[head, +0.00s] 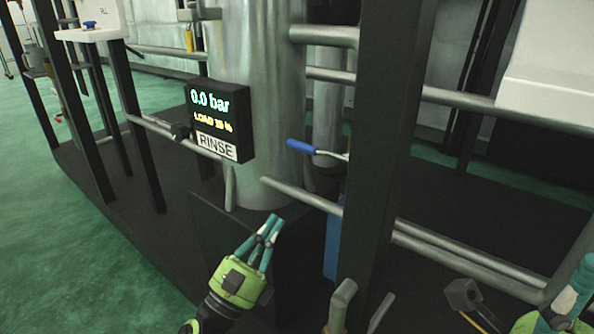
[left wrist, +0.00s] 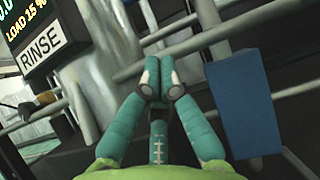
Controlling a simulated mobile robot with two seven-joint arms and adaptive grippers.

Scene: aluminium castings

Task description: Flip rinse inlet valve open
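A valve lever with a blue grip (head: 301,146) sticks out to the left across a vertical metal pipe (head: 328,100). I cannot tell for sure that it is the rinse inlet valve. A black display box (head: 219,122) with a RINSE label and "0.0 bar" is left of it. The RINSE label also shows in the left wrist view (left wrist: 54,42). My left gripper (head: 271,226) is below the display and the lever, apart from both. In the left wrist view its fingertips (left wrist: 159,78) are together with nothing between them. My right gripper (head: 581,280) is partly cut off at the lower right.
A black upright post (head: 385,130) stands just right of the lever. A slanting metal pipe (head: 300,197) runs between lever and left gripper. A large steel cylinder (head: 257,80) stands behind the display. A blue block (left wrist: 241,108) is right of the left fingers.

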